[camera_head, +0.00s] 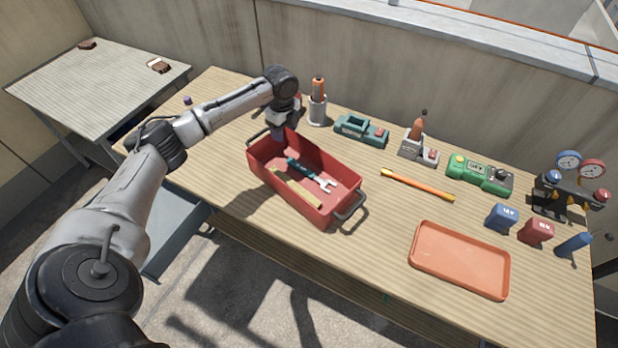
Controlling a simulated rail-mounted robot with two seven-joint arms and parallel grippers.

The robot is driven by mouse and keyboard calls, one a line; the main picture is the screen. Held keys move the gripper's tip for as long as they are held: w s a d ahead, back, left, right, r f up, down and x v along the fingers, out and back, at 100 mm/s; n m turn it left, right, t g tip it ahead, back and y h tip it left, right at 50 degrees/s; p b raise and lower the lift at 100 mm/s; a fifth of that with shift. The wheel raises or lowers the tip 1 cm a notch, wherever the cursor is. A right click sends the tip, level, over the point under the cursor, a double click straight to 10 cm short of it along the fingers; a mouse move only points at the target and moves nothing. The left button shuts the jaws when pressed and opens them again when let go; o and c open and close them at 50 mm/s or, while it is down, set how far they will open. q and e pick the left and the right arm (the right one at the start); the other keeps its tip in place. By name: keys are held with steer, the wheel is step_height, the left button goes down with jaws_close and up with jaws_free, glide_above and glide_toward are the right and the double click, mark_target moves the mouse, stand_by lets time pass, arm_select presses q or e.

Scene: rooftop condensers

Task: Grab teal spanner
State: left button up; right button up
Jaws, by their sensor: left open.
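The teal spanner (310,174) lies inside a red toolbox (334,208) on the wooden workbench. Its teal handle points to the back left and its pale open jaw to the front right. A tan-handled tool (297,190) lies beside it in the same box. My left gripper (279,136) hangs at the back-left end of the box, near the spanner's handle end. It is open and its fingertips are small and partly hidden, so I cannot tell how far above the box they are. My right gripper does not show.
An orange tray (460,261) lies at the front right of the bench. An orange-yellow bar (417,184) lies behind it. A holder (317,109), a teal device (361,131), a green device (480,174) and gauges (569,162) line the back. Bare bench lies between box and tray.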

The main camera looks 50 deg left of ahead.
arm_select(q)
steer(key=b, duration=0.2)
glide_above(288, 158)
step_height(288, 158, down, 7)
steer(key=shift+s+d+f+b, duration=0.1)
steer(key=shift+f+b, duration=0.7)
steer(key=shift+f, duration=1.85)
steer(key=shift+c, duration=0.4)
jaws_close()
steer(key=shift+r, duration=0.1)
